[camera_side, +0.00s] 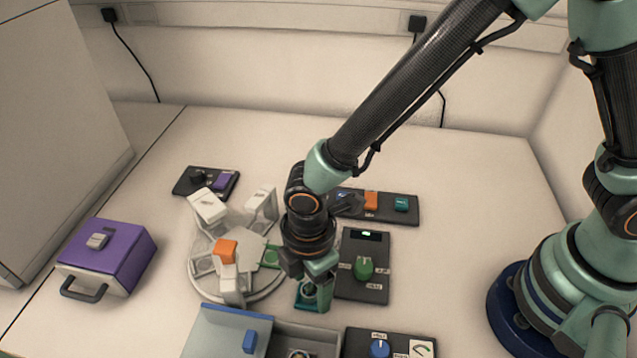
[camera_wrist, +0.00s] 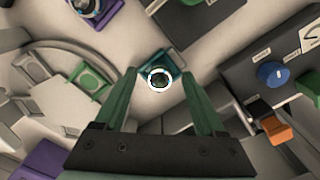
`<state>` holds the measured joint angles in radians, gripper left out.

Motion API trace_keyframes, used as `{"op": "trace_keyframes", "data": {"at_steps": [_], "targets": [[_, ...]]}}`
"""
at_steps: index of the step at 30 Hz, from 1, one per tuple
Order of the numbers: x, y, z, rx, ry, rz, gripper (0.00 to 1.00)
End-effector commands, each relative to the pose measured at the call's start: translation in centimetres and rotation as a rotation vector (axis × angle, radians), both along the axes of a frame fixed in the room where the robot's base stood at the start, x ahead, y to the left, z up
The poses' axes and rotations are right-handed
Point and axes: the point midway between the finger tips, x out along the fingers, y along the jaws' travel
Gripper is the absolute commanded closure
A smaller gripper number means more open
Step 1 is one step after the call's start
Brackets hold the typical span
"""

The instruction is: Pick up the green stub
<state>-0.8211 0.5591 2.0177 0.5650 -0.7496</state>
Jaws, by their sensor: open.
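In the wrist view a round stub (camera_wrist: 159,79) with a dark greenish top and a bright rim sits on a teal square holder (camera_wrist: 174,67). My gripper (camera_wrist: 159,75) is open, its two green fingers spread on either side of the stub with a gap to each. In the side view my gripper (camera_side: 309,290) points down over the teal holder (camera_side: 300,305), just right of the round carousel (camera_side: 205,285). There the fingers mostly hide the stub. I cannot tell how far above the stub the fingertips are.
The carousel has white upright parts, an orange-topped post (camera_side: 226,250) and a green holder (camera_side: 271,257). A panel with a green knob (camera_side: 363,268) stands close on the right. A grey tray (camera_side: 318,335) lies in front. A purple box (camera_side: 107,255) stands at left.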

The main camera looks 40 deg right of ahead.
Motion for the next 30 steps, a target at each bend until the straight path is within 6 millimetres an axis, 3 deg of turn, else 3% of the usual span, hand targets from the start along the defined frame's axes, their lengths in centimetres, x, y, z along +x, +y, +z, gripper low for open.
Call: {"op": "trace_keyframes", "data": {"at_steps": [7, 12, 13, 23, 30], "targets": [[0.0, 0.0, -0.2, 0.001, -0.001, 0.0, 0.28], [0.0, 0.0, -0.1, 0.0, 0.0, 0.0, 0.93], [0.0, 0.0, -0.1, 0.0, 0.0, 0.0, 1.0], [0.0, 0.0, 0.0, 0.001, -0.001, 0.0, 1.0], [0.1, 0.1, 1.8, 0.003, -0.003, 0.0, 1.0]]}}
